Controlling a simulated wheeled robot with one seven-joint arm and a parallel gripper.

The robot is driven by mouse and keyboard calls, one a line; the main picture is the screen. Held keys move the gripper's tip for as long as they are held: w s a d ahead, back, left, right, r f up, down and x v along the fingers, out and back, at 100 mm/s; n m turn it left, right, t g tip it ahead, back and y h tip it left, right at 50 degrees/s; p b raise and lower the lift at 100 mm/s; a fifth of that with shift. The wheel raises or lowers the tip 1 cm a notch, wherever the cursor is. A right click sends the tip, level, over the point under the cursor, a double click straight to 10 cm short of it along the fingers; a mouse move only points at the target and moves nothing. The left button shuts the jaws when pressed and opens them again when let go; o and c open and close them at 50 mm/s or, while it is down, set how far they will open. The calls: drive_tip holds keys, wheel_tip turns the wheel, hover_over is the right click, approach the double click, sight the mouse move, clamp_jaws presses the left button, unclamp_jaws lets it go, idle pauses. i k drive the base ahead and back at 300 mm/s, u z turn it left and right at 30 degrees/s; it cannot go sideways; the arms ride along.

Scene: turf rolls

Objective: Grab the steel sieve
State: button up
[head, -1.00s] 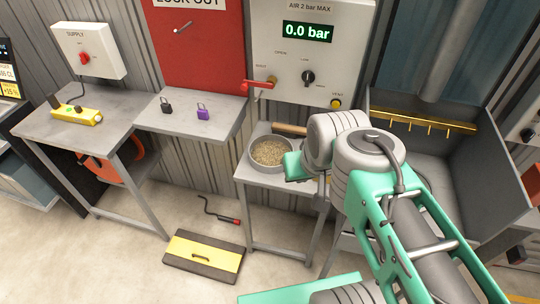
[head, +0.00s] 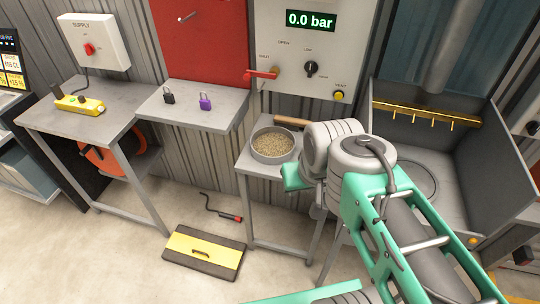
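A round, shallow steel pan with a raised rim, which looks like the steel sieve (head: 273,157), sits on a small grey table. It is filled with tan grains, and its mesh cannot be made out. My arm's grey joints and teal links cover the area just right of it. A teal part of my arm shows close to the sieve's lower right side; I cannot tell whether they touch. My gripper's fingers are not visible, hidden behind the arm or out of frame.
A wooden handle (head: 292,121) lies behind the sieve. A grey booth with a brass hook rail (head: 428,114) stands at right. A yellow-and-black step (head: 203,253) lies on the floor.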

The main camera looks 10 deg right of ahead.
sight(269, 145)
drive_tip(key=z, duration=0.2)
drive_tip(key=k, duration=0.25)
drive_tip(key=u, duration=1.1)
drive_tip(key=i, duration=0.75)
drive_tip(key=z, duration=0.05)
